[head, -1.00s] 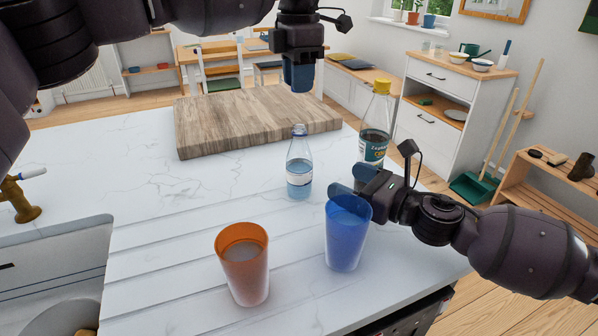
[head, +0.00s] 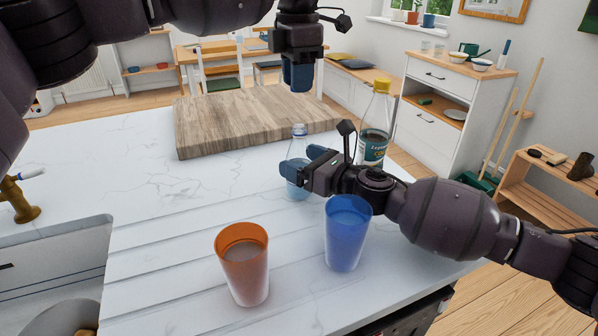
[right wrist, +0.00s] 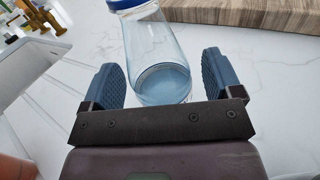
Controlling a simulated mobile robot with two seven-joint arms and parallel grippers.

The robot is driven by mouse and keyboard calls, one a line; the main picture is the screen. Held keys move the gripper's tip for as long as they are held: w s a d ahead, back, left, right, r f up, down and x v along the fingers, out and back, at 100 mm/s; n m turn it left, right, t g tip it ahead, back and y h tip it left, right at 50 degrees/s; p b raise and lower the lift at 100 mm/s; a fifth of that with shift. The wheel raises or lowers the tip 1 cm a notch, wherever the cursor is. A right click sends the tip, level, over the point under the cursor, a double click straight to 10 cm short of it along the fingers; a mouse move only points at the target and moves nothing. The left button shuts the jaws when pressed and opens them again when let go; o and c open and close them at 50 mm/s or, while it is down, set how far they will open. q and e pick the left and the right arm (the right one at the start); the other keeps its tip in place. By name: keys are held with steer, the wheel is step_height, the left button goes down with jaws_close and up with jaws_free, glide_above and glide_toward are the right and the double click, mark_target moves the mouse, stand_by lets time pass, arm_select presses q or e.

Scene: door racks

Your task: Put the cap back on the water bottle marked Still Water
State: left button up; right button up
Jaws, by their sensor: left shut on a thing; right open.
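The small clear water bottle (head: 299,146) stands upright on the white counter, with a blue ring at its neck. Its label is mostly hidden by my right gripper (head: 304,165) and cannot be read. In the right wrist view the bottle (right wrist: 156,50) stands between the two blue fingers of my open right gripper (right wrist: 158,82), with a gap on each side. My left gripper (head: 298,86) is shut, pointing down, above and behind the bottle, over the wooden board's back edge. What it holds, presumably the cap, is hidden by its fingers.
A blue cup (head: 346,240) and an orange cup (head: 243,265) stand in front. A thick wooden board (head: 235,122) lies behind.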

mark_target(299, 126)
steer(key=shift+c, duration=0.5)
steer(key=c, duration=1.2)
arm_select(q)
steer(key=shift+d+f, duration=0.1)
steer(key=shift+f, duration=2.4)
arm_select(e)
steer(key=shift+c, duration=0.2)
arm_select(q)
steer(key=shift+f, duration=0.1)
steer(key=shift+f, duration=0.8)
steer(key=shift+f, duration=0.55)
